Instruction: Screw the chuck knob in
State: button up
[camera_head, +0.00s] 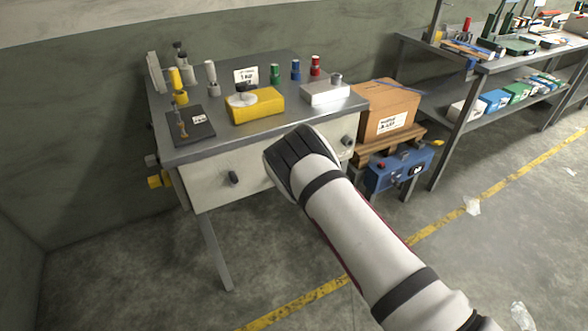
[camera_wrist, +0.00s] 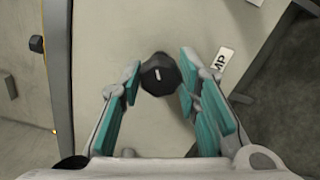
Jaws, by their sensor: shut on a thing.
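In the wrist view, a black, faceted knob (camera_wrist: 160,75) with a small pale mark on its face sits between the two teal-padded fingers of my gripper (camera_wrist: 160,84). My gripper is shut on this knob, with a finger on either side. A pale panel lies behind the knob. Whether the knob's stem is seated in anything is hidden. In the head view, my arm reaches to the front of the grey-topped workbench (camera_head: 215,133). Its dark end covers the fingers and the held knob there.
On the bench are a yellow block (camera_head: 256,107), a white block (camera_head: 323,93), a dark board (camera_head: 185,125) and several small coloured bottles. Dark knobs (camera_head: 233,178) show on the drawer front. A cardboard box (camera_head: 388,107) stands to the right, above a blue case (camera_head: 396,167). The floor in front is mostly clear.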

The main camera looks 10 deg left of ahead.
jog(key=m, duration=0.8)
jog(key=m+b, duration=0.1)
jog(key=m, duration=0.7)
jog(key=m+b, duration=0.1)
jog(key=m, duration=0.6)
jog(key=shift+s+f+m, duration=0.1)
jog(key=shift+f+m, duration=0.25)
jog(key=shift+m, duration=0.05)
jog(key=shift+o, duration=0.2)
jog(key=m+b, duration=0.2)
jog(key=m, duration=0.4)
jog(key=shift+b, duration=0.3)
jog(key=m+b, duration=0.2)
jog(key=m, duration=0.3)
jog(key=shift+s+a+m, duration=0.1)
jog(key=shift+m, duration=0.3)
jog(key=m+b, duration=0.3)
jog(key=m, duration=0.3)
jog(key=shift+c, duration=0.2)
jog(key=m+b, duration=0.3)
jog(key=m, duration=0.3)
jog(key=shift+a+r, duration=0.1)
jog(key=shift+r, duration=0.05)
jog(key=shift+m, duration=0.3)
